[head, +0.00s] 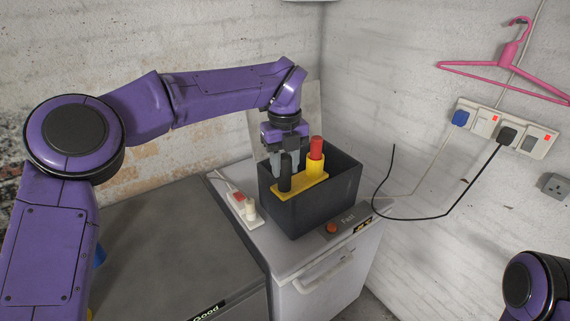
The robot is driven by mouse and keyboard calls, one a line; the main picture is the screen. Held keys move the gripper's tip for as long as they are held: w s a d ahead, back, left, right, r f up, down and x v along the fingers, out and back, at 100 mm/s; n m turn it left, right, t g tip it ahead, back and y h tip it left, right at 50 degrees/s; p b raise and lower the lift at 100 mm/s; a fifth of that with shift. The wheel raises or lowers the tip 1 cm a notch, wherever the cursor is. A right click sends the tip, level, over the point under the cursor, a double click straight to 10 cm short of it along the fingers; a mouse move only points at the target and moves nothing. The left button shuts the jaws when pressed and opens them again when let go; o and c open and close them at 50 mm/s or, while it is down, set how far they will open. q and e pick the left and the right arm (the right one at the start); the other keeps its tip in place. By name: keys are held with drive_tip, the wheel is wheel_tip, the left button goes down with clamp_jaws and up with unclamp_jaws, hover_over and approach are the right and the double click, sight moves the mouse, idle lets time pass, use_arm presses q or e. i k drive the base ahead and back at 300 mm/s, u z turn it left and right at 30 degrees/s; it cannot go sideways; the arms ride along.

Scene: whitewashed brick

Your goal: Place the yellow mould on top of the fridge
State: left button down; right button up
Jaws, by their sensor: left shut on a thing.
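The yellow mould (302,187) is a yellow plate carrying a black upright cylinder and a yellow one with a red top. It shows at the dark box's opening and overlaps its front-left rim; I cannot tell if it touches the box. My left gripper (287,163) points down, shut at the black cylinder (285,175) of the mould. A white cabinet with a handle (322,275), which looks like the fridge, stands in the corner. The dark open box (296,218) stands on its top. My right gripper is out of view; only part of that arm shows at lower right.
A white power strip (241,205) with plugs lies left of the box. A red button (332,228) is at the cabinet's front edge. A grey-topped unit (180,250) stands to the left, its top largely clear. Wall sockets (507,128), a cable and a pink hanger (508,58) are right.

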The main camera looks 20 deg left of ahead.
sight(156, 284)
drive_tip(key=k, duration=0.95)
